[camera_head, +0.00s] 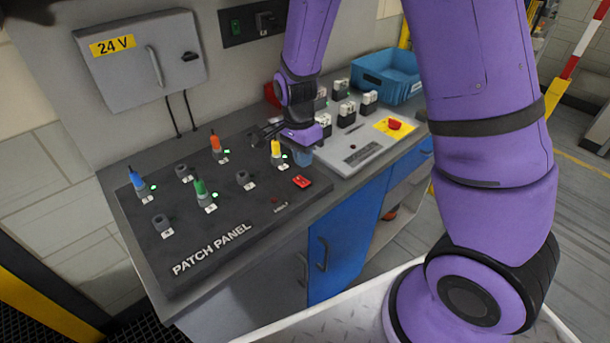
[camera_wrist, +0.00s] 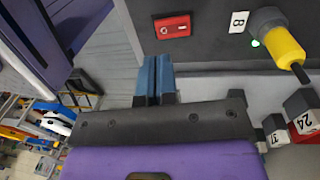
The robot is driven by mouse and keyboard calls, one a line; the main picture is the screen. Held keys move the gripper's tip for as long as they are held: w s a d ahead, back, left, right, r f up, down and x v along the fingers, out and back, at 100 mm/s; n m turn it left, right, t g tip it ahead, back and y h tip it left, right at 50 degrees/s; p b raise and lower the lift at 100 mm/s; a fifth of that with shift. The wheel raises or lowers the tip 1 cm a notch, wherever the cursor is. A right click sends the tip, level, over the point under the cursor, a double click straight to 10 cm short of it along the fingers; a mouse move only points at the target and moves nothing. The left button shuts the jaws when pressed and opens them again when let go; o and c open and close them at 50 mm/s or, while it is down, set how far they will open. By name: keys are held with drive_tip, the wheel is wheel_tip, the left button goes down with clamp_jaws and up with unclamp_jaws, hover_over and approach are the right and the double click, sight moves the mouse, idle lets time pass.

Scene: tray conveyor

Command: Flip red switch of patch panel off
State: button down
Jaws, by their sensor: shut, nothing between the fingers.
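The patch panel (camera_head: 222,230) is a dark sloped board on the bench, with its name printed along the front edge. Its red switch (camera_head: 302,182) sits near the panel's right edge. In the wrist view the red rocker switch (camera_wrist: 172,26) shows a small white mark; I cannot tell which way it is set. My gripper (camera_head: 302,157) points down just behind the switch, seen from the head camera. Its blue fingers (camera_wrist: 158,62) are shut together, empty, and look apart from the switch. A yellow plug (camera_head: 276,150) stands close left of the fingers; it also shows in the wrist view (camera_wrist: 278,38).
Blue (camera_head: 139,182), green (camera_head: 201,190) and orange (camera_head: 216,144) plugs stand on the panel among dark sockets. A light panel with a red button (camera_head: 394,124) lies to the right, with a blue bin (camera_head: 385,80) behind. A 24 V box (camera_head: 140,65) hangs on the wall.

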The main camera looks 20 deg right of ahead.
sight(302, 181)
drive_tip(key=shift+s+d+f, duration=0.1)
drive_tip(key=shift+s+f, duration=0.1)
drive_tip(key=shift+f, duration=1.25)
drive_tip(key=shift+s+f, duration=0.15)
drive_tip(key=shift+f, duration=1.3)
drive_tip(key=shift+s+f, duration=0.1)
drive_tip(key=shift+f, duration=0.1)
drive_tip(key=shift+w+r, duration=0.1)
drive_tip(key=shift+w, duration=0.1)
drive_tip(key=shift+w+a+r, duration=0.2)
drive_tip(key=shift+w+r, duration=0.05)
drive_tip(key=shift+w, duration=0.3)
